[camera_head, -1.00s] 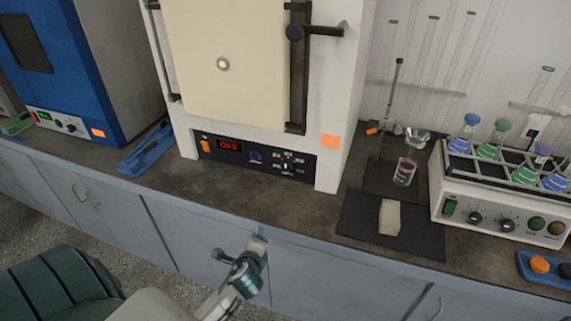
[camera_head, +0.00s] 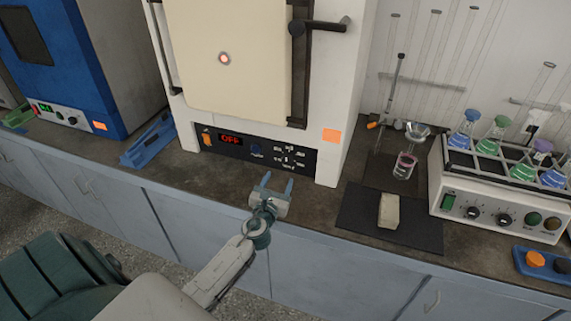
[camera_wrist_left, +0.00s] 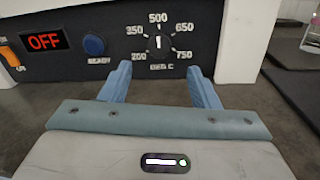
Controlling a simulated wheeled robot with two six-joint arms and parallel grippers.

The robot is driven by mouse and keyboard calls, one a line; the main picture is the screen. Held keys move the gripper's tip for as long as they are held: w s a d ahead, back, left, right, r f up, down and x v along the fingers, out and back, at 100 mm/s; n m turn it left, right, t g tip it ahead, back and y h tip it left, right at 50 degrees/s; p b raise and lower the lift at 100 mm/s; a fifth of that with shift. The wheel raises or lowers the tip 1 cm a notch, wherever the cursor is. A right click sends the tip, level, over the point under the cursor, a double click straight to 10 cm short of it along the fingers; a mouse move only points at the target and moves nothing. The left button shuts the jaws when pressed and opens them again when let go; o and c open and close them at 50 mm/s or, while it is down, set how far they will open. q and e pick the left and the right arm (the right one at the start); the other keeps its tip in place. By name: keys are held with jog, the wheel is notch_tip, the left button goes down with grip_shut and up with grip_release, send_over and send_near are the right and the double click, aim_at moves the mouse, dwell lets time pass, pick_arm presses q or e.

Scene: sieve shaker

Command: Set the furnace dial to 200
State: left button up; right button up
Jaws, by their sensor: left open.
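The furnace (camera_head: 235,75) stands on the counter with a black control panel along its bottom. Its dial (camera_wrist_left: 158,43) is a dark knob with a white line, upright toward the 500 mark. Marks for 200, 350, 650 and 750 surround it. It shows small in the head view (camera_head: 289,158). A red display (camera_wrist_left: 45,42) reads OFF. My left gripper (camera_head: 278,180) is open and empty, in front of and below the panel. In the left wrist view its fingers (camera_wrist_left: 160,70) lie either side of the dial, apart from it. My right gripper is not in view.
A blue ready button (camera_wrist_left: 93,45) and orange switch (camera_head: 207,139) are left of the dial. A dark mat (camera_head: 360,225) with a pale block (camera_head: 389,211) lies to the right. A flask rack (camera_head: 490,215) stands farther right. The counter before the panel is clear.

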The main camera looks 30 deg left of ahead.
aim_at(287, 161)
pick_arm(q)
jog(key=x, duration=0.9)
jog(key=c, duration=1)
